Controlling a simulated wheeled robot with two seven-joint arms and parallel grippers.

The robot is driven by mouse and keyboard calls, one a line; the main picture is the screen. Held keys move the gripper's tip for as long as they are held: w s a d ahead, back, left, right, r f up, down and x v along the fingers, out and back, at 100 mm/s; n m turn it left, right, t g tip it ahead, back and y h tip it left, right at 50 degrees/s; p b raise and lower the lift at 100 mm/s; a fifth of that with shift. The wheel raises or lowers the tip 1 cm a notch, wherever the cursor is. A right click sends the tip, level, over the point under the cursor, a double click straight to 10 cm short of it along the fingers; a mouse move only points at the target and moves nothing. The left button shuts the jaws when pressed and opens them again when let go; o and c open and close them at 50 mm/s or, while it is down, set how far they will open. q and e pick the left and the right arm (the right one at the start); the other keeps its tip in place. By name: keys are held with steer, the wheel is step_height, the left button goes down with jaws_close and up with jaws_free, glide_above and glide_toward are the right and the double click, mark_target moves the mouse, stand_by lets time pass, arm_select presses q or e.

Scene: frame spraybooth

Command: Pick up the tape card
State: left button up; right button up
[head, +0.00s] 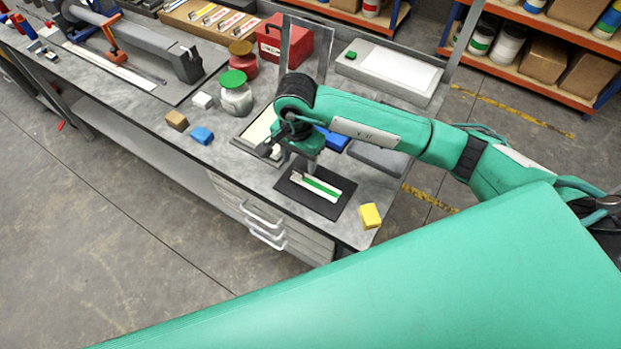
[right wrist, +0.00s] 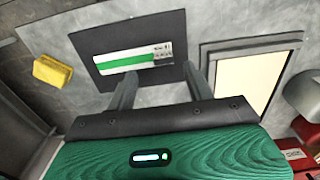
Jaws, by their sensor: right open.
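The tape card (head: 317,186), white with a green stripe, lies flat on a dark mat (head: 335,208) near the front right of the bench. In the right wrist view the card (right wrist: 125,61) shows with small print at its right end, and the mat (right wrist: 92,43) lies around it. My right gripper (right wrist: 163,72) is open, its two fingers apart and pointing toward the mat, with nothing between them. In the head view my right gripper (head: 304,160) is just behind the card and above the bench, its fingertips partly hidden. My left gripper is not in view.
A yellow block (head: 370,216) lies right of the mat, near the bench edge. A framed cream panel (head: 258,130), a blue item (head: 333,138) and a grey tray (head: 382,159) lie behind.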

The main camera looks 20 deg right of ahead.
mark_target(299, 171)
steer(key=shift+f+p, duration=0.35)
steer(key=f+p, duration=0.1)
steer(key=f, duration=0.2)
steer(key=shift+w+a+f+p, duration=0.1)
steer(key=shift+w+f+p, duration=0.1)
steer(key=shift+p, duration=0.15)
steer(key=shift+f, duration=0.45)
steer(key=c, duration=1)
